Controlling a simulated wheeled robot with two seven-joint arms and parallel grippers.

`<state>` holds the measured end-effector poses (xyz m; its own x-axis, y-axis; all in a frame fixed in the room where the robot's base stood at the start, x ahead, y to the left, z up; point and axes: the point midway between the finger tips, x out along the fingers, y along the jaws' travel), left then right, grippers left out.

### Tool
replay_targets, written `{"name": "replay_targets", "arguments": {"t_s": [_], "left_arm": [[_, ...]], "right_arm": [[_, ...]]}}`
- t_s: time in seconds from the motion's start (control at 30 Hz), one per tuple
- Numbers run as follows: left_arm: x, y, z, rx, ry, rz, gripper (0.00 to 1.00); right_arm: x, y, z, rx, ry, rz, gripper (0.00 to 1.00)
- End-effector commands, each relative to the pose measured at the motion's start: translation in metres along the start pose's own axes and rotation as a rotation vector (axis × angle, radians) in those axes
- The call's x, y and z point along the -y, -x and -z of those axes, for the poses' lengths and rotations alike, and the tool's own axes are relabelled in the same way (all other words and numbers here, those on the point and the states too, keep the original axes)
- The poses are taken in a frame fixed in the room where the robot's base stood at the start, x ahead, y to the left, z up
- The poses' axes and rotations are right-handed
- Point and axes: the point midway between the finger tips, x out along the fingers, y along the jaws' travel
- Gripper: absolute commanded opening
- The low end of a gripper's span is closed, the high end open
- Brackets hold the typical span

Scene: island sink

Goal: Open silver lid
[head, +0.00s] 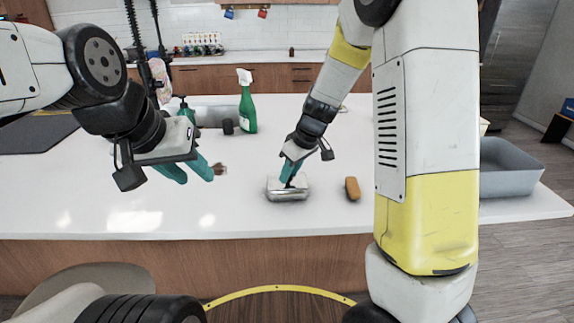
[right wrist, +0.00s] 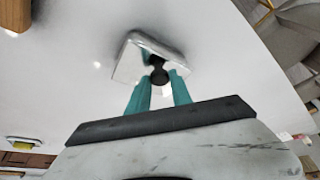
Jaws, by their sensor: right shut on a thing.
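A silver box-shaped dish with a lid (head: 287,191) sits on the white island counter near its front edge. In the right wrist view its shiny silver lid (right wrist: 130,62) has a dark round knob (right wrist: 159,76). My right gripper (head: 289,172) reaches down over the lid, and its teal fingers (right wrist: 160,85) are shut on the knob from both sides. I cannot tell whether the lid is lifted off the dish. My left gripper (head: 190,170) hovers over the counter to the left, its teal fingers apart and empty.
A brown sponge-like block (head: 352,188) lies right of the dish. A green spray bottle (head: 246,103) and a dark cup (head: 228,127) stand farther back. A small brown item (head: 220,169) is near my left fingers. A grey bin (head: 510,168) is at the right.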

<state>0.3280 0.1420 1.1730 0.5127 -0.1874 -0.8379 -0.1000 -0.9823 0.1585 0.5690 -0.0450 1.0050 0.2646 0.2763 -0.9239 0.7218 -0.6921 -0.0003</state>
Motion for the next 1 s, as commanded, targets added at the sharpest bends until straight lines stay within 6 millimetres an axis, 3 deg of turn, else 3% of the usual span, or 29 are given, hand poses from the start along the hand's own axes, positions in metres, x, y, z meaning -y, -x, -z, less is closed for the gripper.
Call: {"name": "replay_targets", "arguments": {"t_s": [0.37, 1.0], "left_arm": [[0.0, 0.0, 0.0, 0.0, 0.0, 0.0, 0.36], [0.0, 0.0, 0.0, 0.0, 0.0, 0.0, 0.36]], "right_arm": [[-0.004, 0.004, 0.005, 0.051, -0.02, 0.046, 0.0], [-0.026, 0.014, 0.034, 0.36, -0.139, 0.332, 0.0]]}}
